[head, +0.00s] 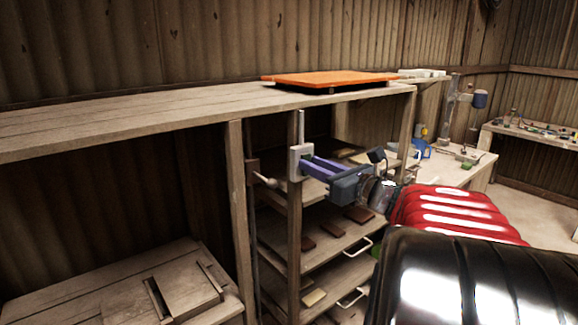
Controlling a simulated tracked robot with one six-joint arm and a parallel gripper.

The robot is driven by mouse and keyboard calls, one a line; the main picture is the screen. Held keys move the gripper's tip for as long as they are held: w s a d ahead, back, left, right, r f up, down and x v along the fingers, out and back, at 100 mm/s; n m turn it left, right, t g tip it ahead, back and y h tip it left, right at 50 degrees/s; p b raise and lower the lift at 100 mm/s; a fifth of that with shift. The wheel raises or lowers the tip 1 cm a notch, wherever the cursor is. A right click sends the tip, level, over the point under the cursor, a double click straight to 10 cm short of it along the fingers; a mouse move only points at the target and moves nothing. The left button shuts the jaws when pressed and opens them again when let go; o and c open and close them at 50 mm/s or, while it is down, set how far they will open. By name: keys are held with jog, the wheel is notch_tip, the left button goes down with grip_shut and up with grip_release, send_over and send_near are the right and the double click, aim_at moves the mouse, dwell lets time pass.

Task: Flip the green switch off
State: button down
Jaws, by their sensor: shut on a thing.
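My gripper (305,166) reaches left from my black and red arm, with purple fingers. It is shut at a pale grey block (297,158) at the front post of the shelf unit. A pale upright bar (301,126) rises from the block. The fingertips are partly hidden against the block. I cannot make out a green switch for certain. A small green patch (376,252) shows beside my arm near the lower shelves, mostly hidden, and I cannot tell what it is.
Wooden shelves (335,245) with brown tiles stand behind my gripper. A rod with a wooden knob (265,181) is left of it. An orange panel (330,78) lies on the top shelf. A wooden bench (110,275) is lower left; a drill press (452,105) stands back right.

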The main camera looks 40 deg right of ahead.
jog(key=shift+f, duration=0.15)
jog(key=shift+f+t+y, duration=0.15)
jog(key=shift+f+t, duration=0.1)
jog(key=shift+t, duration=0.7)
jog(key=shift+f+t+y, duration=0.15)
jog(key=shift+f+t, duration=0.05)
jog(key=shift+t, duration=0.75)
jog(key=c, duration=1.5)
grip_release()
jog(key=v, duration=1.4)
jog(key=shift+a, duration=0.1)
